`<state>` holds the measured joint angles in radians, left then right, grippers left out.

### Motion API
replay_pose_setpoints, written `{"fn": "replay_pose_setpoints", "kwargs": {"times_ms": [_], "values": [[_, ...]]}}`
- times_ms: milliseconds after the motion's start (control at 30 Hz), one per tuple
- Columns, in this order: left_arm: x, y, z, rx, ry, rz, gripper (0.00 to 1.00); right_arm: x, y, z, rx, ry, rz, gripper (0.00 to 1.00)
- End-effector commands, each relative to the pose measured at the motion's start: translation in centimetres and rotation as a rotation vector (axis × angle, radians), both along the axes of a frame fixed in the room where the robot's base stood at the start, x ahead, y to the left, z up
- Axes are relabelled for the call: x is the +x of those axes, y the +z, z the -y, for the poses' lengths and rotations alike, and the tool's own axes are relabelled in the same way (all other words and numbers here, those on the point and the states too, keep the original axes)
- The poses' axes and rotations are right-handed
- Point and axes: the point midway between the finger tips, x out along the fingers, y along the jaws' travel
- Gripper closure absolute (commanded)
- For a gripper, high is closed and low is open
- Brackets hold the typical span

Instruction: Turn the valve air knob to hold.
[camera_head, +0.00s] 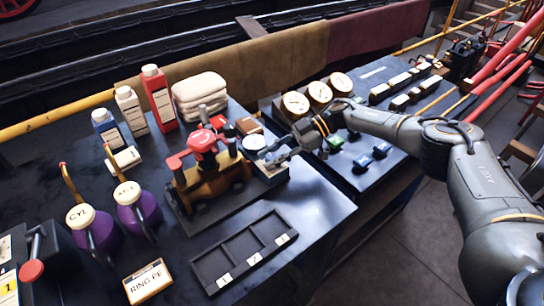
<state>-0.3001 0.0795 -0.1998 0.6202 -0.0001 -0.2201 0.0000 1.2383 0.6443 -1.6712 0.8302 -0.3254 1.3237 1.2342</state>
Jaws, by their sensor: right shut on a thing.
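A brass-brown valve body (212,183) stands on a dark base plate on the left table. A red knob (203,142) sits on its top, and red handles reach out beside it. My right gripper (272,155) comes in from the right and is low beside the valve's right side, apart from the red knob. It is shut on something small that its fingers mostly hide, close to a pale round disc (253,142). I cannot read any hold marking. My left gripper is not in view.
Purple oil cans (138,210), several bottles (159,98) and folded cloths (200,92) stand left and behind the valve. A numbered black tray (243,252) lies in front. Gauges (318,93) stand on the right table. A gap separates the tables.

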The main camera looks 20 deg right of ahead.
Motion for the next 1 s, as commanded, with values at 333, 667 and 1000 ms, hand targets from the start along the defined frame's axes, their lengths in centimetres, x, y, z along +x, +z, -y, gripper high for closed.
{"fn": "replay_pose_setpoints", "kwargs": {"times_ms": [333, 667, 1000], "values": [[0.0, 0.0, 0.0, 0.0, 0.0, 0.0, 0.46, 0.0, 0.0, -0.1, 0.001, 0.0, 0.0, 0.46], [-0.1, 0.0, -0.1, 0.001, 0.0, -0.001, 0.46, 0.3, 0.9, 2.3, -0.001, -0.005, 0.001, 0.46], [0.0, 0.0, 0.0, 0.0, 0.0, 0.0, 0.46, 0.9, 3.7, 8.8, 0.0, -0.002, 0.002, 0.46]]}}
